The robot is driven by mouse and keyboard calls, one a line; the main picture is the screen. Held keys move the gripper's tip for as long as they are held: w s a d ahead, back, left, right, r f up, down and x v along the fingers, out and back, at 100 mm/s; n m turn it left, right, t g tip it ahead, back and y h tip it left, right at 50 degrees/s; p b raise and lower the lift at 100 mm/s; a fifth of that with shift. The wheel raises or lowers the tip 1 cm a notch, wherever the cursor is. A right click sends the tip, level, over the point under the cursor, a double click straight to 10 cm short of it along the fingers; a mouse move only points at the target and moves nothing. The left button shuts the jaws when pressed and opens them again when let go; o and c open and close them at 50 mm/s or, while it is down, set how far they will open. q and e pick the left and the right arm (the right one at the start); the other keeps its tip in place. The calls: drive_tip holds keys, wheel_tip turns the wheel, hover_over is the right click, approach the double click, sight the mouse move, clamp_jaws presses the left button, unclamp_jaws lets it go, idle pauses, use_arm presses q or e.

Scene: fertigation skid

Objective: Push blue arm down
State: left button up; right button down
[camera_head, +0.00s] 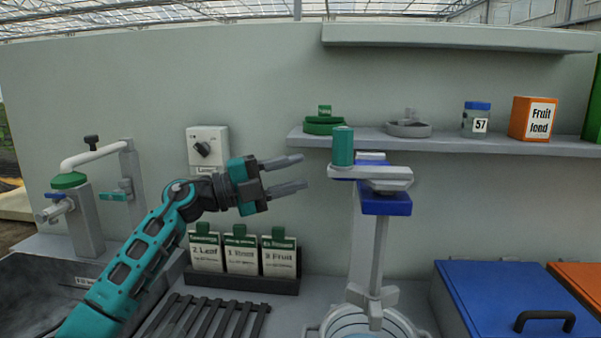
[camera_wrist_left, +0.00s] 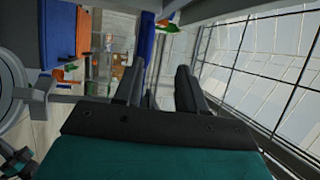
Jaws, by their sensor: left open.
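A stand with a grey upright post (camera_head: 379,250) carries a blue arm part (camera_head: 386,203) near its top. A grey horizontal lever (camera_head: 370,174) lies above the blue part, with a teal cylinder (camera_head: 343,146) upright on its left end. My left gripper (camera_head: 300,173) is open and empty, left of the teal cylinder and apart from it, fingers pointing right. Its two fingers also show in the left wrist view (camera_wrist_left: 160,72), with nothing clearly between them.
A shelf (camera_head: 480,142) behind holds a jar (camera_head: 476,120) and an orange box (camera_head: 532,118). Labelled packets (camera_head: 241,255) stand in a rack below my left gripper. A blue lidded bin (camera_head: 505,300) is at right. A tap (camera_head: 75,205) is at left.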

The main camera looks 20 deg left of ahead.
use_arm(q)
drive_tip(key=b+v, duration=0.2)
drive_tip(key=v, duration=0.4)
idle(0.5)
drive_tip(key=shift+s, duration=0.1)
drive_tip(key=shift+a+f, duration=0.1)
idle(0.5)
